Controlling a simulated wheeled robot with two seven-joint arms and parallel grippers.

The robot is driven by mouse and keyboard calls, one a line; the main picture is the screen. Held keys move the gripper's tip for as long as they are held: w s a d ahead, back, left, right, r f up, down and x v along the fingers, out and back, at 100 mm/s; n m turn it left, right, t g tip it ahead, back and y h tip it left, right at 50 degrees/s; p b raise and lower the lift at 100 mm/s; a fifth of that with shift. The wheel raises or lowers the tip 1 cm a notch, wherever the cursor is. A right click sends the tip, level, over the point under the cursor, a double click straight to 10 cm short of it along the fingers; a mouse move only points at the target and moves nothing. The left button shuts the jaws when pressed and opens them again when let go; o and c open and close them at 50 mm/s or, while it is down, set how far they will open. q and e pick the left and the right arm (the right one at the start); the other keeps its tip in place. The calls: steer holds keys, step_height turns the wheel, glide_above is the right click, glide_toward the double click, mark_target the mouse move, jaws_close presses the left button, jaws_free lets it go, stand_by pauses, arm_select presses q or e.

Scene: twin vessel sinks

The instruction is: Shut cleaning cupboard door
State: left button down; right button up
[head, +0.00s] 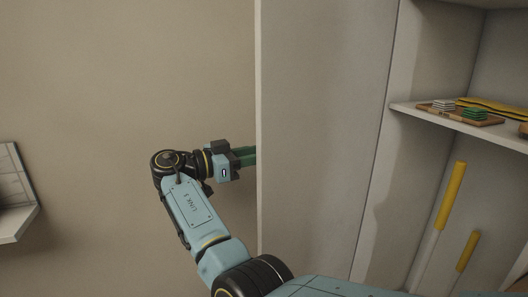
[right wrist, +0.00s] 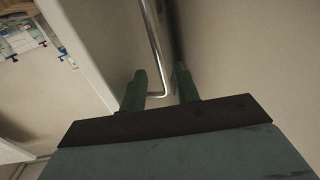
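The cleaning cupboard door (head: 315,120) stands open as a tall pale panel in the middle of the head view. The open cupboard (head: 465,50) is to its right. My right gripper (head: 248,155) is at the door's left edge, with its green fingertips partly hidden behind the panel. In the right wrist view the gripper's two green fingers (right wrist: 159,85) are apart. A bent metal handle (right wrist: 153,48) on the door face shows between them; I cannot tell whether they touch it. My left gripper is not in view.
A cupboard shelf (head: 440,118) holds a wooden tray with sponges (head: 473,113) and a yellow item (head: 495,106). Yellow bars (head: 450,195) stand below. A plain wall (head: 90,70) is behind and left of the door. A pale ledge (head: 15,220) is at far left.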

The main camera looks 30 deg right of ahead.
steer(key=shift+s+d, duration=0.15)
steer(key=shift+d, duration=1.3)
steer(key=shift+c, duration=0.2)
jaws_close()
